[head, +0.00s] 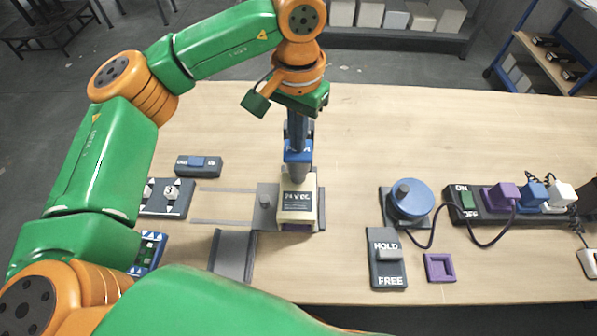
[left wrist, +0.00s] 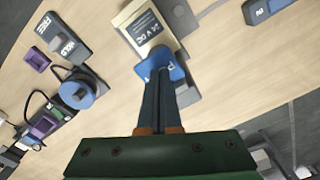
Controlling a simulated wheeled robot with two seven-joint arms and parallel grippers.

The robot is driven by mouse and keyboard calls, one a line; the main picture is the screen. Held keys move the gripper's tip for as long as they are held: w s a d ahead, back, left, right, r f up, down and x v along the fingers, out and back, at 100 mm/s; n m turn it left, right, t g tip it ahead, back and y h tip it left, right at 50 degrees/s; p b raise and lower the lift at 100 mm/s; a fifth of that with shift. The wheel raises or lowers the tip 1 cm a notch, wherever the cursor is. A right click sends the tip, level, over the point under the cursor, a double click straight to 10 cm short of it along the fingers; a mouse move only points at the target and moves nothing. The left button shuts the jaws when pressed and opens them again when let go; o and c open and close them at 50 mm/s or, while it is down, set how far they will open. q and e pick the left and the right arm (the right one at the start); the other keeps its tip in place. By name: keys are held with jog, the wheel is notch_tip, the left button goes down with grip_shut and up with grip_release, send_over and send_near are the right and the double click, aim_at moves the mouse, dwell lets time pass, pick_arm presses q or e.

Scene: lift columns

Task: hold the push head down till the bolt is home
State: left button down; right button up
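My left gripper (head: 298,138) points straight down over the cream block marked 24 V DC (head: 297,203). Its two dark fingers (left wrist: 160,100) lie close together and look shut. Their tips meet a blue piece with a white mark (head: 298,153), which also shows in the left wrist view (left wrist: 160,66). Under the blue piece a grey round part reaches the top of the cream block; I take these to be the push head. The bolt cannot be made out for certain. My right gripper is not in view.
A HOLD/FREE switch (head: 387,258), a purple square frame (head: 440,268) and a blue round knob unit (head: 409,199) stand to the right. A power strip (head: 470,207) with plugs lies further right. Grey control boxes (head: 198,166) are at left. The table's back is clear.

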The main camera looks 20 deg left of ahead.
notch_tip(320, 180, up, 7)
jog(key=p, duration=0.6)
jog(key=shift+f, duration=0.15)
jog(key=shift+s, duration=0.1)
